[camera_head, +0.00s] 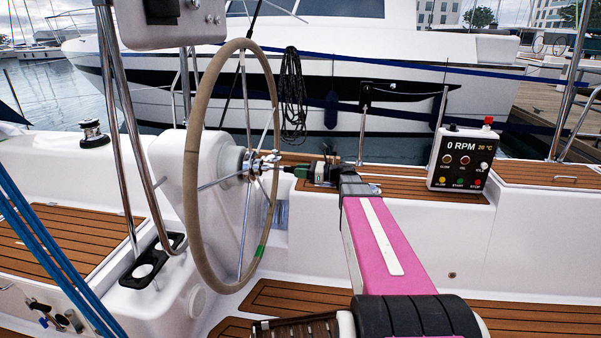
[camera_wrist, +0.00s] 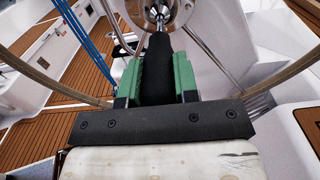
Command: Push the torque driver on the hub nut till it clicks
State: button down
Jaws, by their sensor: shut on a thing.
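The ship's wheel (camera_head: 202,110) stands upright with a tan rim and metal spokes. Its chrome hub (camera_head: 258,163) is at the centre; I cannot make out the nut clearly there. My gripper (camera_head: 299,172) is just right of the hub, level with it. In the wrist view its green fingers are shut on the black torque driver (camera_wrist: 164,72), one on each side. The driver points along the fingers at the shiny hub, which shows at the top of that view (camera_wrist: 158,12). The driver's tip is at or very near the hub; contact cannot be told.
A white control box (camera_head: 461,158) reading "0 RPM" stands on the right seat ledge. The white wheel pedestal (camera_head: 172,170) is behind the wheel. Blue ropes (camera_head: 50,250) run at the left. The wheel rim passes both sides of my gripper in the wrist view.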

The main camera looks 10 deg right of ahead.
jog(key=shift+x, duration=1.15)
dwell(1.8)
jog(key=v, duration=0.7)
dwell(0.8)
jog(key=shift+d, duration=0.15)
jog(key=shift+v, duration=2.4)
jog(key=shift+s, duration=0.1)
